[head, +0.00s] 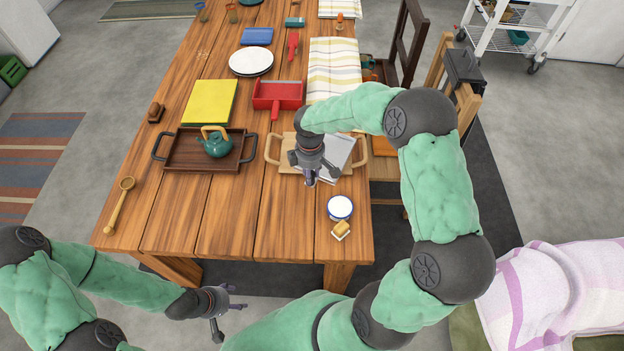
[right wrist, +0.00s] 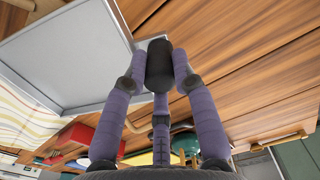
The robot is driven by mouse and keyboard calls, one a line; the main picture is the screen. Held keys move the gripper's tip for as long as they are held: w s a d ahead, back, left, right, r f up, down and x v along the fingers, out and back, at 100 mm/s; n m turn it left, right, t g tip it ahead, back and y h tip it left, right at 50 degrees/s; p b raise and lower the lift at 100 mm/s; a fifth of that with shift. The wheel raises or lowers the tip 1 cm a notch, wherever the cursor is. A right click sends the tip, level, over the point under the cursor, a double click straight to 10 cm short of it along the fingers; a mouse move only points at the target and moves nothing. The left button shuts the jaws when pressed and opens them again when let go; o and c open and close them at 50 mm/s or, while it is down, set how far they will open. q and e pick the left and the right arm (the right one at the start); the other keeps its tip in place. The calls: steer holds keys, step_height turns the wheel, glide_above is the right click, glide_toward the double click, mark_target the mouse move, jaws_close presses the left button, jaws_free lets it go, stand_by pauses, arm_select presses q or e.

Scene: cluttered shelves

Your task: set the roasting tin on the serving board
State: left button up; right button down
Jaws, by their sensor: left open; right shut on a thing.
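The roasting tin (head: 338,155) is a flat grey tray with a raised rim, over the right part of the serving board. It fills the upper left of the right wrist view (right wrist: 85,50). The serving board (head: 288,167) is pale wood with a loop handle at each end; my right arm and the tin hide part of it. My right gripper (head: 318,178) is shut on the tin's black handle (right wrist: 159,65) at the tin's near edge. I cannot tell whether the tin touches the board. My left gripper (head: 230,312) is open and empty, off the table's front edge.
A dark tray (head: 178,163) with a teal teapot (head: 216,145) stands left of the board. A red pan (head: 278,94) and striped cloth (head: 333,65) lie behind it. A white bowl (head: 340,207) and a small yellow block (head: 341,230) are in front. The front middle table is clear.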

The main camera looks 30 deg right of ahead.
steer(key=shift+w+d+f, duration=0.15)
steer(key=shift+d+f, duration=0.1)
steer(key=shift+f, duration=0.1)
steer(key=f+b, duration=0.1)
steer(key=f, duration=0.2)
steer(key=shift+w+d+f+b, duration=0.15)
steer(key=shift+d+f+b, duration=0.05)
steer(key=shift+f+b, duration=0.15)
steer(key=c, duration=1)
jaws_free()
step_height(320, 180, up, 12)
steer(key=p, duration=0.3)
steer(key=shift+r+p, duration=0.1)
steer(key=shift+p, duration=0.2)
steer(key=shift+a, duration=0.1)
